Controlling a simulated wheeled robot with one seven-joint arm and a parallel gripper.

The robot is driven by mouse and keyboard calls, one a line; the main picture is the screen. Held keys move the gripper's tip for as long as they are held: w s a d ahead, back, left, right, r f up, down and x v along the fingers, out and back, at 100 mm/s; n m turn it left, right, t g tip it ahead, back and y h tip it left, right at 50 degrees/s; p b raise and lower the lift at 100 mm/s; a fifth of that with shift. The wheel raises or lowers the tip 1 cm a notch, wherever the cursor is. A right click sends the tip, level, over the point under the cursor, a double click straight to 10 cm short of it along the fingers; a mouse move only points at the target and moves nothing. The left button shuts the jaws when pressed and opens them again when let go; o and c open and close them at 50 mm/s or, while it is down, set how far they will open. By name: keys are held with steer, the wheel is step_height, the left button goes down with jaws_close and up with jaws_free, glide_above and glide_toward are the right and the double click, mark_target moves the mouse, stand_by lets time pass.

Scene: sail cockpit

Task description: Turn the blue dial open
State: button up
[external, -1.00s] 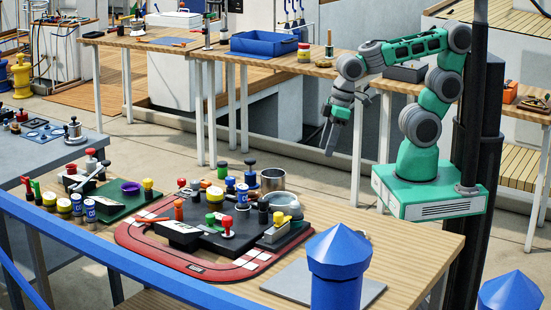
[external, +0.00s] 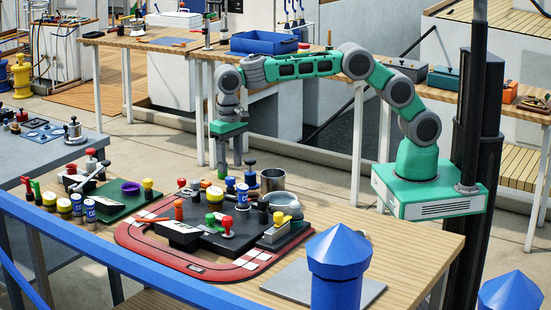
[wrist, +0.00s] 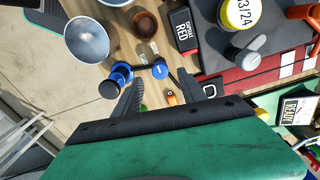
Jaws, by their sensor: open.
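My gripper (external: 230,170) points down over the back part of the front workbench, behind the cluster of knobs and levers. Its fingers are apart and empty; they also show in the wrist view (wrist: 170,92). Between and just beyond the fingers in the wrist view are a round blue knob (wrist: 121,74) at left and a blue cap with a white mark (wrist: 160,70), joined by a dark bar. I cannot tell for sure which is the blue dial. A blue piece (external: 242,196) stands among the controls in the external view. The fingers show no clear contact with either blue part.
A metal pot (external: 272,181) stands right of my gripper. A red-bordered board (external: 180,262) holds several coloured knobs and levers. In the wrist view, a silver bowl (wrist: 87,40), brown cup (wrist: 147,23) and yellow-topped can (wrist: 240,12) stand close by.

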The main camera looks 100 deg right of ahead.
mark_target(230, 178)
step_height(230, 178, down, 4)
steer(key=shift+f, duration=0.1)
jaws_close()
stand_by(0.5)
